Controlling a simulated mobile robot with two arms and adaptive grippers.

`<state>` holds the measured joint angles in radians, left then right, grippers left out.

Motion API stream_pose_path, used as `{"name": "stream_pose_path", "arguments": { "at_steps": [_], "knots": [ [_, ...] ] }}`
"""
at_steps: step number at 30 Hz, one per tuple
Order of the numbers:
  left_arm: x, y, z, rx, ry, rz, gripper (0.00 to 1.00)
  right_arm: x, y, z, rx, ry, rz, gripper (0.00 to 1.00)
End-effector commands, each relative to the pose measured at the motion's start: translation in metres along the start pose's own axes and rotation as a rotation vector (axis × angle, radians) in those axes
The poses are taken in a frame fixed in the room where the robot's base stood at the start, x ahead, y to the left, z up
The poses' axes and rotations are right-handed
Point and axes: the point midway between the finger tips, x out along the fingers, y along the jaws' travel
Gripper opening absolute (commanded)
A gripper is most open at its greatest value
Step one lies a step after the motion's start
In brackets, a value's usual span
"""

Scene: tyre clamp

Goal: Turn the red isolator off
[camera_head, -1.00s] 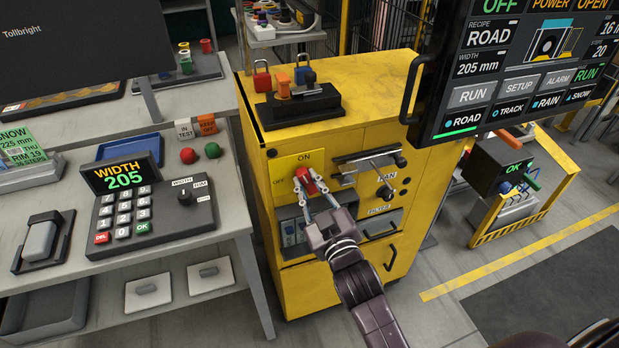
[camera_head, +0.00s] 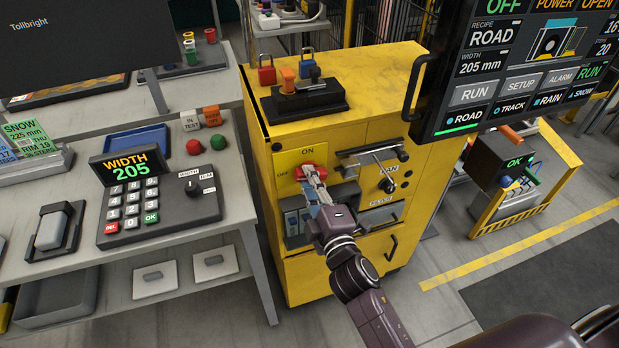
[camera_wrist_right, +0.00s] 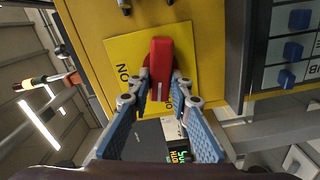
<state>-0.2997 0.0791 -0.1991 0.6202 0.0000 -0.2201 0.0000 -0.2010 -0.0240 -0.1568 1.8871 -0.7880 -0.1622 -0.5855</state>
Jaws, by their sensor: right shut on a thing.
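The red isolator handle (camera_head: 312,169) sits on a yellow plate (camera_head: 292,160) on the front of the yellow cabinet. The plate has ON at the top and OFF at the left. My right gripper (camera_head: 314,179) is shut on the handle. In the right wrist view the red handle (camera_wrist_right: 161,58) lies between the fingertips (camera_wrist_right: 159,92), square to the plate, with ON to the picture's left. The handle lies about level, its white-marked end toward the OFF side. My left gripper is not in view.
A crank lever (camera_head: 380,150) is right of the plate. Padlocks and a black block (camera_head: 305,103) stand on the cabinet top. A screen (camera_head: 530,70) hangs at the right. A bench with a keypad (camera_head: 150,200) is at the left.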

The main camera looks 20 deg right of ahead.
Motion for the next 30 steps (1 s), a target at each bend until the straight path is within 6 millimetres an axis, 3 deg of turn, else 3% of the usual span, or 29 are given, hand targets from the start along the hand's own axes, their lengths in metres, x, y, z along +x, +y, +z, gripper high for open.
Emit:
{"name": "stream_pose_path", "arguments": {
  "at_steps": [12,30],
  "knots": [
    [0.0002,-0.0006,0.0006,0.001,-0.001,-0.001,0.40,0.0000,-0.0031,-0.0001,-0.230,0.001,0.000,0.00],
    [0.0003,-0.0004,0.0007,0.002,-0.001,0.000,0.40,0.0000,-0.0037,0.0001,-0.278,0.001,0.000,0.00]
  ]
}}
